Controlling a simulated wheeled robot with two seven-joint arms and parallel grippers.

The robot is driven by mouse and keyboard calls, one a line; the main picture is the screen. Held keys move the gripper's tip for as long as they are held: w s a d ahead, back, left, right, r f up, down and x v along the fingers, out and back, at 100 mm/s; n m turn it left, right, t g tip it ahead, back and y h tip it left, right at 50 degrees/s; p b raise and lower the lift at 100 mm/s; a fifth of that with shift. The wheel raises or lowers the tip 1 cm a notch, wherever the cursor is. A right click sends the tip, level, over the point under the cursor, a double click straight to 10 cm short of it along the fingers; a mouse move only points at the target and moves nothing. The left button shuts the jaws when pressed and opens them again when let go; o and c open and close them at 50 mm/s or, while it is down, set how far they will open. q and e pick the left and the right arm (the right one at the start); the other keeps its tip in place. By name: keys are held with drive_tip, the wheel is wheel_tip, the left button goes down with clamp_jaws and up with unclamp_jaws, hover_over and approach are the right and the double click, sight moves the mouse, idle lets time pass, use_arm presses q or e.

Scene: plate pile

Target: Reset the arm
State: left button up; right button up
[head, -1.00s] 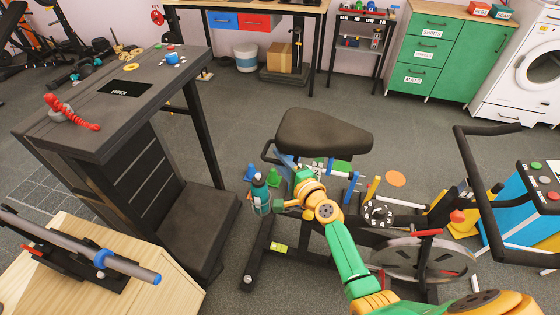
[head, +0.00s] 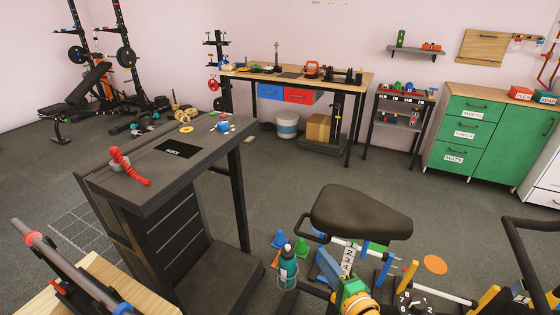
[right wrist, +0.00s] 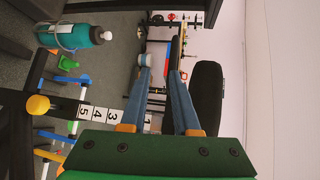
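My right gripper (head: 327,262) is at the bottom of the head view, just below the black bike seat (head: 360,212). Its blue fingers reach up and away beside the bike frame, and the rest of my right arm is cut off by the lower edge. In the right wrist view, the two blue fingers of the right gripper (right wrist: 160,72) stand apart with nothing held between them. The seat also shows there (right wrist: 207,100), right of the fingers. My left gripper is in neither view.
A teal bottle (head: 288,268) sits in a holder left of my right gripper, with small cones (head: 301,246) behind it. A dark stand (head: 165,165) is at the left. A workbench (head: 350,80) and green cabinet (head: 500,130) line the wall.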

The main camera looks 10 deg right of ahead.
drive_tip(key=s+a+f+n+g+h, duration=0.1)
drive_tip(key=s+f+n+g, duration=0.4)
drive_tip(key=f, duration=0.6)
drive_tip(key=s+f+n+g, duration=0.25)
drive_tip(key=s+f, duration=0.45)
drive_tip(key=f, duration=0.4)
drive_tip(key=s+d+f+n+g+h, duration=0.1)
drive_tip(key=s+f+n+g, duration=0.2)
drive_tip(key=s, duration=0.9)
drive_tip(key=s+d+f+n+g+h, duration=0.1)
drive_tip(key=s+f+n+g, duration=0.3)
drive_tip(key=s+f+n, duration=0.5)
drive_tip(key=s, duration=0.4)
drive_tip(key=shift+s+d, duration=0.2)
